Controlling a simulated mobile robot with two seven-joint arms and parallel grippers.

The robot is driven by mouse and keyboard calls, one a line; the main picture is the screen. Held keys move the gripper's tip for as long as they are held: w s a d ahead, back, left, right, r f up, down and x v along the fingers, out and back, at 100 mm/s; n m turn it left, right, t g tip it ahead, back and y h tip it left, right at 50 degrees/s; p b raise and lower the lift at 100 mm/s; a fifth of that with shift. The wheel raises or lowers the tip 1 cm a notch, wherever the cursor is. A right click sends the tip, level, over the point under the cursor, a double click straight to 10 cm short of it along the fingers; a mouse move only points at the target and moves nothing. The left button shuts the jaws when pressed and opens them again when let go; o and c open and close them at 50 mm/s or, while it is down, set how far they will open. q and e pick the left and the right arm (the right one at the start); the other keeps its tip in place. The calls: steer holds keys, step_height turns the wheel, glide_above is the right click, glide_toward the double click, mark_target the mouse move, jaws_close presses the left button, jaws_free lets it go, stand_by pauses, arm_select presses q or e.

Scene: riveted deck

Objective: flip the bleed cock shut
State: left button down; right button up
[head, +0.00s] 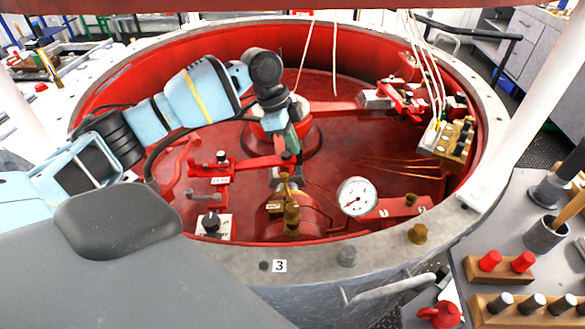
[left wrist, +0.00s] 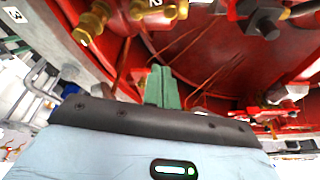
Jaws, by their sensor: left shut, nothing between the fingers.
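The bleed cock appears to be the brass fitting (head: 291,218) at the near side of the red well, with a slim brass part rising behind it. A brass fitting also shows at the top left of the left wrist view (left wrist: 92,20); I cannot tell its lever position clearly. My left gripper (head: 294,150) reaches in from the left, its green fingers pointing down, behind and above the brass fitting and apart from it. In the left wrist view its fingers (left wrist: 160,70) are together with nothing between them. My right gripper is not in view.
A white dial gauge (head: 357,197) stands right of the brass fitting. A red lever bracket (head: 222,166) and a black knob on a white plate (head: 211,224) lie left. A brass block (head: 455,142) is at the right wall. The grey rim (head: 330,262) surrounds the well.

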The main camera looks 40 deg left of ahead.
mark_target(286, 187)
arm_select(q)
steer(key=f, duration=0.9)
steer(key=shift+w+d+f, duration=0.2)
steer(key=shift+w+d, duration=0.05)
steer(key=shift+w, duration=0.05)
steer(key=shift+s+a+f, duration=0.15)
steer(key=shift+s+a, duration=0.15)
steer(key=shift+a, duration=0.25)
